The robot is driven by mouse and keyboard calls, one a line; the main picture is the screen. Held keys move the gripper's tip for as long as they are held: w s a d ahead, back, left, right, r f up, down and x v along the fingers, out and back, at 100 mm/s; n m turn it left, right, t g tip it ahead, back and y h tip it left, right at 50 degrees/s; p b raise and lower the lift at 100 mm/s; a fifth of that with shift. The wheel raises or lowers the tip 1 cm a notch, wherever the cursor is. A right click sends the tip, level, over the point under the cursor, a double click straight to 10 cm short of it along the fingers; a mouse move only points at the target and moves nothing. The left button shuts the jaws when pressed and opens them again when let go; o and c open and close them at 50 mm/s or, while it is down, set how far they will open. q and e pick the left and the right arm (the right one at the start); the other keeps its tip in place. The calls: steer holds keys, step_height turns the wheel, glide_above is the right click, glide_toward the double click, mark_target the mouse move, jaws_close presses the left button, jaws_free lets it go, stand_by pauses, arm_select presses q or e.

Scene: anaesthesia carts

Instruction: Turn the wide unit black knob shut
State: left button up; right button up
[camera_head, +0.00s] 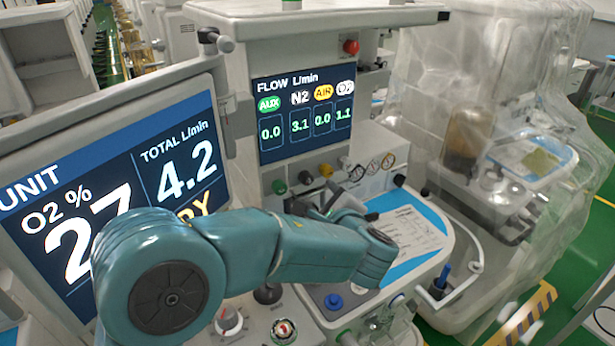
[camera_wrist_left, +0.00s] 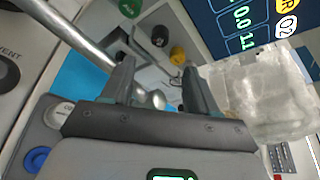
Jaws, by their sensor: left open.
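The wide unit's black knob (camera_head: 305,177) sits on the panel below the flow screen, between a green knob (camera_head: 279,187) and a yellow knob (camera_head: 326,170). In the left wrist view the black knob (camera_wrist_left: 160,36) shows beyond the fingertips, with the green knob (camera_wrist_left: 130,8) and yellow knob (camera_wrist_left: 177,56) beside it. My left gripper (camera_wrist_left: 157,75) is open and apart from the black knob, with nothing seen between its fingers. In the head view its fingers are partly hidden by my wrist. My right gripper is not in view.
The flow screen (camera_head: 304,112) reads N2 3.1, O2 1.1, AUX and AIR 0.0. A large screen (camera_head: 115,190) stands at left. A paper (camera_head: 408,233) lies on the blue worktop at right. A metal bar (camera_wrist_left: 70,30) crosses the wrist view near the knobs. A plastic-covered cart stands at far right.

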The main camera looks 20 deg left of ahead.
mark_target(309, 181)
arm_select(q)
steer(key=p+x, duration=0.2)
steer(key=x, duration=1)
steer(key=shift+w+a+f+p, duration=0.2)
steer(key=shift+a+p, duration=0.05)
steer(key=shift+p, duration=0.15)
steer(key=c, duration=1)
